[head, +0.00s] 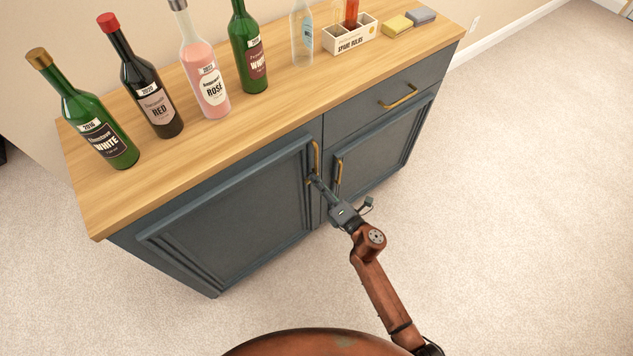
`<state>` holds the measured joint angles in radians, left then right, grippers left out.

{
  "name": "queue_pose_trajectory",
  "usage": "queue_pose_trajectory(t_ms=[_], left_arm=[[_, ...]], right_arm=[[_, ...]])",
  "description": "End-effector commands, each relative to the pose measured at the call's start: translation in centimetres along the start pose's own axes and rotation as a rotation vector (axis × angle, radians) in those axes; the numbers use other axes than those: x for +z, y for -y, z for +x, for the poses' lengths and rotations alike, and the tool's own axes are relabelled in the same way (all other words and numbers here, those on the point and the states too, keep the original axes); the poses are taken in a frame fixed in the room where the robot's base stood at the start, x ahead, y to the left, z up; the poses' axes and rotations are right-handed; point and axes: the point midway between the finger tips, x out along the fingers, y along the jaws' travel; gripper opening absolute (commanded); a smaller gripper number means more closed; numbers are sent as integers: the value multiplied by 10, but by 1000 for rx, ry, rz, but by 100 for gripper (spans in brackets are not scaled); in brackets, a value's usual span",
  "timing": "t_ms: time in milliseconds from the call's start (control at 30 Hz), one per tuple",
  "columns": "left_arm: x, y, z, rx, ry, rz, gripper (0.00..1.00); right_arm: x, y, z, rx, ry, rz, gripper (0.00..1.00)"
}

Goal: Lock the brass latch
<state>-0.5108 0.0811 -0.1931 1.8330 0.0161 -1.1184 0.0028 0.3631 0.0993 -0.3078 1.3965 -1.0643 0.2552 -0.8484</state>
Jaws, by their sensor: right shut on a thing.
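The blue-grey cabinet (230,205) has two lower doors, both looking closed. The left door has a vertical brass handle (316,154), and the right door has another (339,170). A small brass piece, which looks like the brass latch (308,181), shows just below the left door's handle near the door gap. My right gripper (313,180) reaches it from the lower right and is shut on it. The fingers hide most of the latch, so its position cannot be told. My left gripper is not in view.
Several bottles, among them a rosé (207,85), stand on the wooden top (280,110). A divided white box (350,40) and two sponges (409,21) sit at its right end. A drawer (390,95) is closed. The carpet (520,200) in front is clear.

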Motion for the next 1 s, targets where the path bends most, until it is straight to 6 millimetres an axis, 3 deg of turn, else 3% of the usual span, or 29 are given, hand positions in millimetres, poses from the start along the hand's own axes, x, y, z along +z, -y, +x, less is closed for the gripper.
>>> queue_pose_trajectory(t_ms=[500,1000], left_arm=[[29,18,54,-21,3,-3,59],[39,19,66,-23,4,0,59]], right_arm=[[1,1,0,-2,2,376,0],[0,4,0,-2,1,468,0]])
